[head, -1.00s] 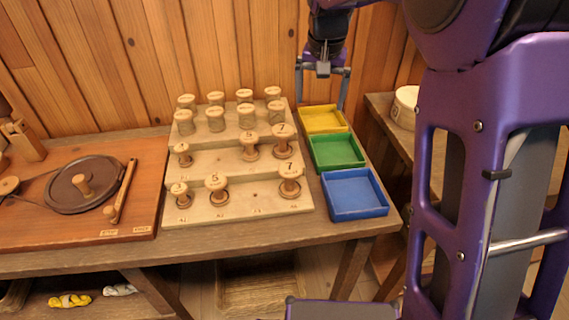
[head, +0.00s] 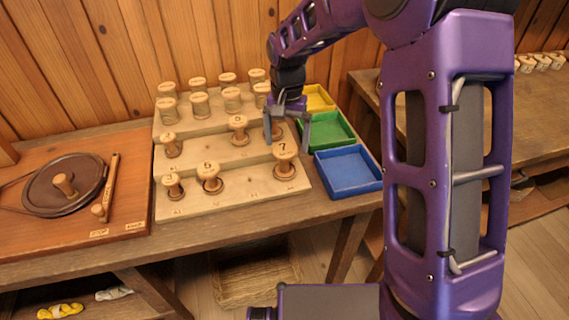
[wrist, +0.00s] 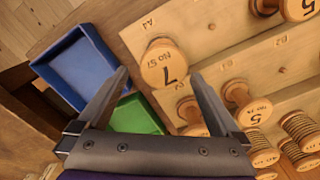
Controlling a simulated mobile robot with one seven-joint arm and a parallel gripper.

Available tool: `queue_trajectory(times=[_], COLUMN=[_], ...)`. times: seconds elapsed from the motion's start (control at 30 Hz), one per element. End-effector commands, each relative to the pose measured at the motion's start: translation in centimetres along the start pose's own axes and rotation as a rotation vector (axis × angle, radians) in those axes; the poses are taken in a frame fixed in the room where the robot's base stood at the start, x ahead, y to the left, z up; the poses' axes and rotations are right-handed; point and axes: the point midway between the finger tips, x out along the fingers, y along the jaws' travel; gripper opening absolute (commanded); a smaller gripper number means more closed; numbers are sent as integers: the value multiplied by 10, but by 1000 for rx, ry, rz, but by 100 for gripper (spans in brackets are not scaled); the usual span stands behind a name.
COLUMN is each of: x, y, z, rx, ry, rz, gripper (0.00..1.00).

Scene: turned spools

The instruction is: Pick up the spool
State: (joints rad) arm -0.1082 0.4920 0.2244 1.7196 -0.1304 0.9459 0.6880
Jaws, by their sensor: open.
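Several pale wooden spools stand on a stepped wooden rack (head: 240,190). A spool marked 7 (head: 285,160) stands upright at the right end of the front row. In the wrist view this spool (wrist: 163,66) shows between my fingertips, its numbered top facing the camera. My gripper (head: 287,139) is open and empty, above the right side of the rack. Another spool, at the right end of the middle row, is partly hidden by my fingers in the head view; it shows in part beside the right finger in the wrist view (wrist: 190,109).
Spools marked 5 (head: 211,177) and 3 (head: 173,186) share the front row. Yellow (head: 319,98), green (head: 324,132) and blue (head: 348,172) trays line the rack's right side, looking empty. A board with a dark wheel (head: 65,185) lies at left.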

Motion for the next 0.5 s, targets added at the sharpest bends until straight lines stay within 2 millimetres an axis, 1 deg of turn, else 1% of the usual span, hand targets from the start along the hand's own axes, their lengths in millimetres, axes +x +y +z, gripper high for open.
queue_trajectory(times=[0.03,0.1,0.2,0.37,0.5], x=[12,20,28,35,52], y=[0,0,0,-1,-3], z=[0,0,0,1,4], rx=[0,1,1,0,-1], ry=[-3,-1,0,0,-2], rz=[0,0,0,0,0], gripper=[100,100,100,100,100])
